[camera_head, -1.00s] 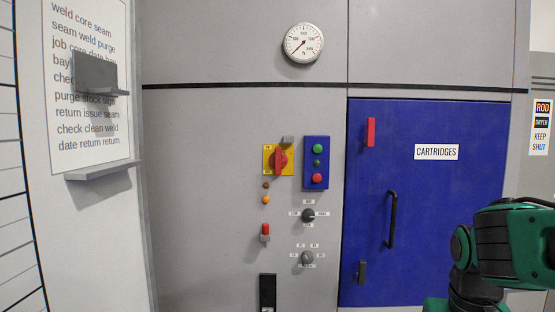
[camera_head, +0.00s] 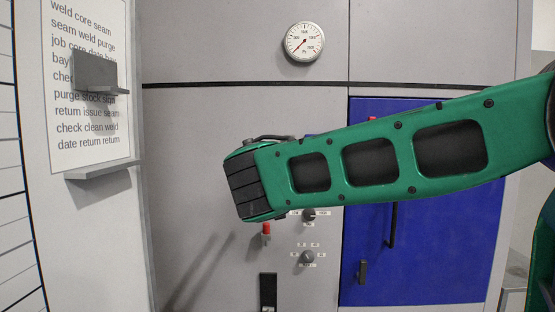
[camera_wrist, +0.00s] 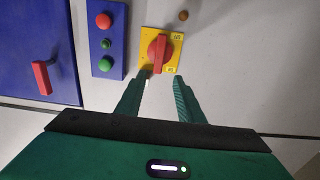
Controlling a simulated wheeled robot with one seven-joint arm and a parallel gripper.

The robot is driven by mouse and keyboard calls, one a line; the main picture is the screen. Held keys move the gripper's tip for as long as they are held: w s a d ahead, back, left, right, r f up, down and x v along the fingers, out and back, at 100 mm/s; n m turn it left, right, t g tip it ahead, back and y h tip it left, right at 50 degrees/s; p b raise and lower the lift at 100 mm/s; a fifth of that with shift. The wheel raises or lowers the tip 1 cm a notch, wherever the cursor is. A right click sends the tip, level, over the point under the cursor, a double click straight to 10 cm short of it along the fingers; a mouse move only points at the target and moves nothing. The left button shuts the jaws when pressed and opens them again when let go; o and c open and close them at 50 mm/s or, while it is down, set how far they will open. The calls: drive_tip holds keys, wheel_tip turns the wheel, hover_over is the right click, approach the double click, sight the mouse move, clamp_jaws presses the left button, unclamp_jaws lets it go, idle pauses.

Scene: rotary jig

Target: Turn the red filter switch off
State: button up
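A red rotary switch (camera_wrist: 158,54) sits on a yellow square plate (camera_wrist: 175,38) on the grey panel, in the upper middle of the wrist view. Its handle stands upright in that picture. Small labels on the plate are too small to read surely. My gripper (camera_wrist: 161,82) is open. Its two green fingers point at the switch, one on each side of the handle's lower end, with nothing held. I cannot tell whether they touch the plate. In the head view my green arm hides the rotary switch and the gripper.
Beside the switch is a blue button box (camera_wrist: 101,68) with red and green buttons. A red-tipped lever (camera_head: 266,229) and two dark knobs (camera_head: 308,216) (camera_head: 307,257) lie below my arm. A blue door (camera_head: 440,250) with a black handle (camera_head: 392,225) stands right. A gauge (camera_head: 304,42) is above.

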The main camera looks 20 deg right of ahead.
drive_tip(key=x, duration=1)
drive_tip(key=shift+s+d+f, duration=0.1)
clamp_jaws()
